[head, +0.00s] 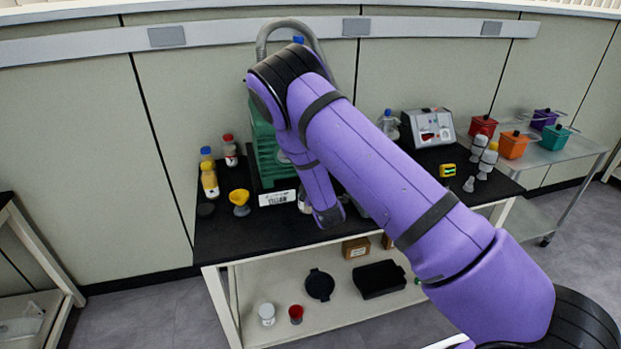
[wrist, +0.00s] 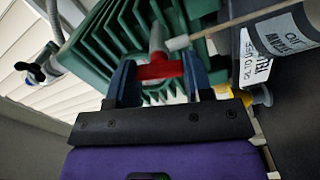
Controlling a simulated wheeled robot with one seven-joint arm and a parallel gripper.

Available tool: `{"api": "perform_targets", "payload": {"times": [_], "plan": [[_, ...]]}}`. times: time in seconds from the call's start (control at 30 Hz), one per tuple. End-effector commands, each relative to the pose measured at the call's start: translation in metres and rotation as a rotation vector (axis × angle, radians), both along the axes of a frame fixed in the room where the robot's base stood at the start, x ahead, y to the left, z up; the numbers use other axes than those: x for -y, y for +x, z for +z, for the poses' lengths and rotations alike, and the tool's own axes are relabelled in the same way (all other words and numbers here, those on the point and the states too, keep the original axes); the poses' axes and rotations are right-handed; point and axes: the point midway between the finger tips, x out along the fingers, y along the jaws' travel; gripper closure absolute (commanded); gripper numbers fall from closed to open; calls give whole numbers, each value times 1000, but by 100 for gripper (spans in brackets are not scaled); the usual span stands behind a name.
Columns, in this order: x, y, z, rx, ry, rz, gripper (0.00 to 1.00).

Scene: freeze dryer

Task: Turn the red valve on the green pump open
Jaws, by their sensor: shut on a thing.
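The green pump (head: 266,155) stands on the black bench, mostly behind my purple arm in the head view. Its ribbed green body (wrist: 128,40) fills much of the wrist view. The red valve (wrist: 160,68) is a red handle on a grey stem at the pump. My gripper (wrist: 158,78) has its two dark blue fingers on either side of the red handle, shut on it. In the head view the valve and my fingers are hidden behind my arm.
A grey instrument (head: 430,128) stands at the right on the bench. A grey hose (head: 290,24) arches above the pump. A cart (head: 560,150) with coloured pots stands further right.

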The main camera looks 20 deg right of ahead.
Motion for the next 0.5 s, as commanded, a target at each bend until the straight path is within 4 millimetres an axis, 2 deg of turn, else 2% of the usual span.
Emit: {"api": "perform_targets", "payload": {"times": [0.2,0.5], "plan": [[-1,0,-1,-1,-145,2,77],[-1,0,-1,-1,-254,1,77]]}}
